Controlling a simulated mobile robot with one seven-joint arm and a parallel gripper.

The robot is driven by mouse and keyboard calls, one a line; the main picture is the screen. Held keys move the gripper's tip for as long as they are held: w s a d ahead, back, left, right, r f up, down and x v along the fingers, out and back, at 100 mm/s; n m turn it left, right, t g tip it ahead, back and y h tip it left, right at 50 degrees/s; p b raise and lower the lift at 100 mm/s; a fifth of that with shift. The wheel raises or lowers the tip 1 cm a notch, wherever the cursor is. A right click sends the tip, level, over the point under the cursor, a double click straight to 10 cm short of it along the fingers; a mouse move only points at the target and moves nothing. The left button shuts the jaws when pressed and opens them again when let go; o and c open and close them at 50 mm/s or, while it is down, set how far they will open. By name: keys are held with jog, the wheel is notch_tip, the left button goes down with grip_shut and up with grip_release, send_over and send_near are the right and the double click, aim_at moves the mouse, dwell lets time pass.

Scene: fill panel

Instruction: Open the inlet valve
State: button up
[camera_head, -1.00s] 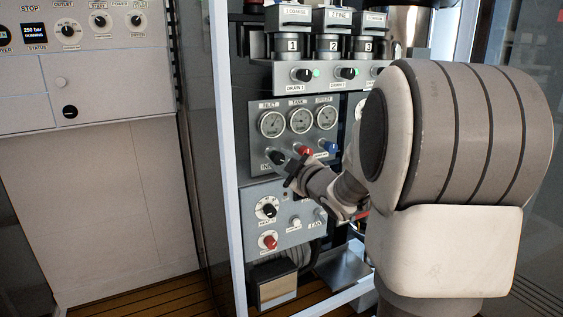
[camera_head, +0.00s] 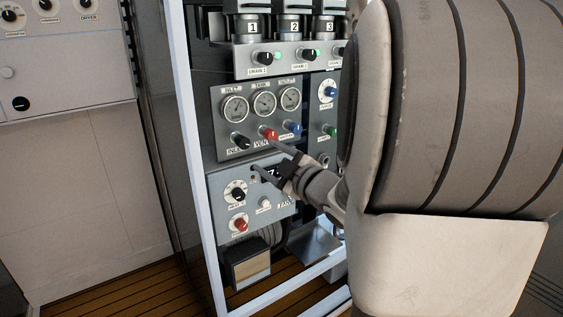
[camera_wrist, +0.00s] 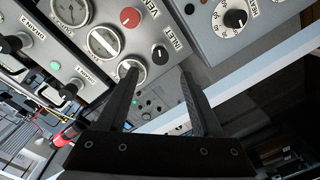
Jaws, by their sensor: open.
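The inlet valve is a black knob (camera_head: 238,141) at the lower left of the gauge panel (camera_head: 225,113), above an INLET label. The black inlet knob (camera_wrist: 159,54) also shows in the wrist view, beside its label and near the fingertips. My gripper (camera_head: 268,157) is open and empty, just below and right of the inlet knob in the head view, with one finger close to the red vent knob (camera_head: 268,132). In the wrist view the two fingers (camera_wrist: 157,77) reach up towards the panel, with the knob ahead, apart from them. Contact is not visible.
A blue knob (camera_head: 293,127) sits right of the red one. Below is a control box (camera_head: 215,190) with a dial, switch and red button. The drain panel (camera_head: 243,62) is above. A white frame post (camera_head: 190,110) stands left. My arm hides the right side.

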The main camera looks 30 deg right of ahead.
jog(key=s+p, duration=0.1)
jog(key=s, duration=0.6)
jog(key=shift+s+d+r, duration=0.15)
jog(key=shift+d, duration=0.05)
